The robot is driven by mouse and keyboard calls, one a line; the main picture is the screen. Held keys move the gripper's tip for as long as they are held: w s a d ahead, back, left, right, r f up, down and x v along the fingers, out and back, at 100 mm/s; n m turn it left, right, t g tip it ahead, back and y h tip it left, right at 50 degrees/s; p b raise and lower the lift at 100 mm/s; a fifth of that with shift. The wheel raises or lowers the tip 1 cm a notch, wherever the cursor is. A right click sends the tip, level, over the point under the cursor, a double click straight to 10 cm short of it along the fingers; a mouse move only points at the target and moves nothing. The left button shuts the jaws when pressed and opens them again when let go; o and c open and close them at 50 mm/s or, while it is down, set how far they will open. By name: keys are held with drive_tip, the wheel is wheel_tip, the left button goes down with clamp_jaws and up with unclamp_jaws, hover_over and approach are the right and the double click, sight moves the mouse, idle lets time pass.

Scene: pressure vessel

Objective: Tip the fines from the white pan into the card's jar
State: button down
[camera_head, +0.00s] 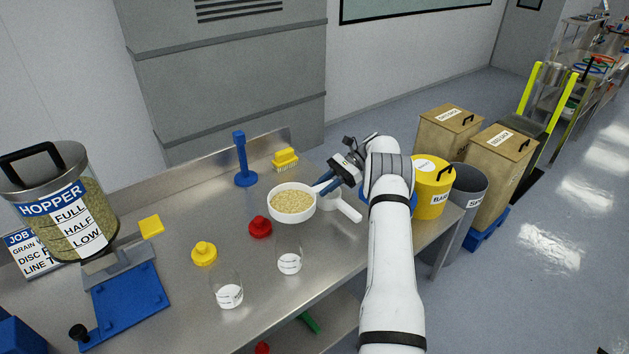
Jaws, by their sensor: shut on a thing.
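The white pan (278,212) is round and full of pale tan grains; it is about level, near the middle of the bench. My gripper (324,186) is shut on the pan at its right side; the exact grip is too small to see. I cannot tell whether the pan is clear of the bench. Two clear jars with white labels stand in front: one nearer the pan (289,262) and one further front left (229,295). Their label text is too small to read. The job card (28,262) at far left is partly hidden by the hopper.
A red lid (260,227) and a yellow lid (204,254) lie near the jars. A white handled piece (344,208) lies right of the pan. A blue post (241,165), yellow brush (285,160) and hopper (75,215) stand behind and left. A yellow bin (432,190) is right.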

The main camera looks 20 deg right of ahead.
sight(316, 188)
drive_tip(key=shift+w+a+n+g, duration=0.3)
drive_tip(key=shift+w+a+g, duration=0.05)
drive_tip(key=shift+a, duration=0.3)
drive_tip(key=shift+w+a+n+g, duration=0.3)
drive_tip(key=shift+a+g, duration=0.05)
drive_tip(key=shift+a, duration=0.25)
drive_tip(key=shift+s+r+h+p, duration=0.2)
drive_tip(key=shift+r+h+p, duration=0.1)
drive_tip(key=shift+r, duration=0.35)
drive_tip(key=shift+s+a+r+n+t+h, duration=0.2)
drive_tip(key=shift+s+r+n+t+h, duration=0.1)
drive_tip(key=shift+s+r+n+t, duration=0.35)
drive_tip(key=shift+n+t+h, duration=0.3)
drive_tip(key=shift+n+t, duration=0.25)
drive_tip(key=shift+t, duration=0.1)
drive_tip(key=s+r, duration=0.1)
drive_tip(key=r, duration=0.1)
drive_tip(key=s+r, duration=0.1)
drive_tip(key=shift+s+a+r, duration=0.25)
drive_tip(key=shift+s+r, duration=0.1)
drive_tip(key=shift+s, duration=0.1)
drive_tip(key=shift+s+a+r+n+t+b, duration=0.2)
drive_tip(key=shift+s+r+n+t+b, duration=0.15)
drive_tip(key=shift+s+r+b, duration=0.4)
